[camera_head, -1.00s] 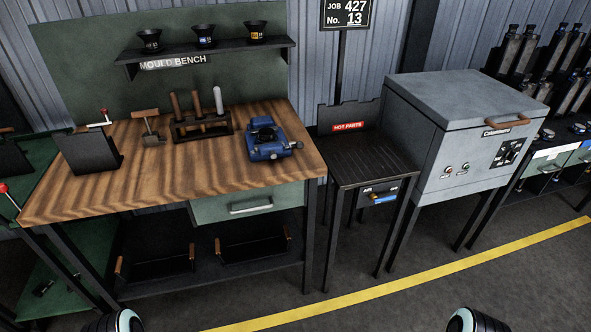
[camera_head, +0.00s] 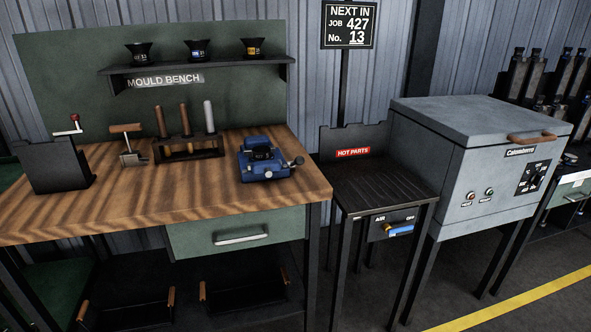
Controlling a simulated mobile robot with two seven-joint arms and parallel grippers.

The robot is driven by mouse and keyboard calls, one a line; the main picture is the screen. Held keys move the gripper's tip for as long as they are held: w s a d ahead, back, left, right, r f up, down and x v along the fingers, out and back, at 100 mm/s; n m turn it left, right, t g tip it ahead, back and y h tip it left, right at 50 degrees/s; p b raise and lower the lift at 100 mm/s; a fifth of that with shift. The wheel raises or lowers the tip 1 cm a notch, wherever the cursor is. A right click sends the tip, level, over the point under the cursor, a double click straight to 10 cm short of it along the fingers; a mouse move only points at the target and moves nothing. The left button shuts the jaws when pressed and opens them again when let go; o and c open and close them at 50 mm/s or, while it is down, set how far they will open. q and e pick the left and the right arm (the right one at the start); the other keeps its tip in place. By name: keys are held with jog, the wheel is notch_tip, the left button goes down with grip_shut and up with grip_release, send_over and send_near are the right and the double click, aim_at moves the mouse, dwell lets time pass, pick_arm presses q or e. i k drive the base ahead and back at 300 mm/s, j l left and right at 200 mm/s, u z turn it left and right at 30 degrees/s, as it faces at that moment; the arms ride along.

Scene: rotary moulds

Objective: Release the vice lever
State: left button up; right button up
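A blue vice (camera_head: 265,160) stands on the right part of the wooden mould bench (camera_head: 215,206). Its lever (camera_head: 295,162) sticks out at the vice's right side, with a rounded knob at the end. What the vice's jaws hold is too small and dark to tell. Neither of my grippers shows in the head view now.
A tool rack (camera_head: 188,149) and a small wooden-handled clamp (camera_head: 130,147) stand left of the vice, with a black plate stand (camera_head: 55,166) farther left. The hot parts table (camera_head: 375,184) and the grey oven (camera_head: 475,160) stand to the right. The bench front is clear.

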aim_at(299, 161)
jog(key=i, duration=0.5)
jog(key=i+j+z, duration=0.1)
jog(key=i, duration=0.35)
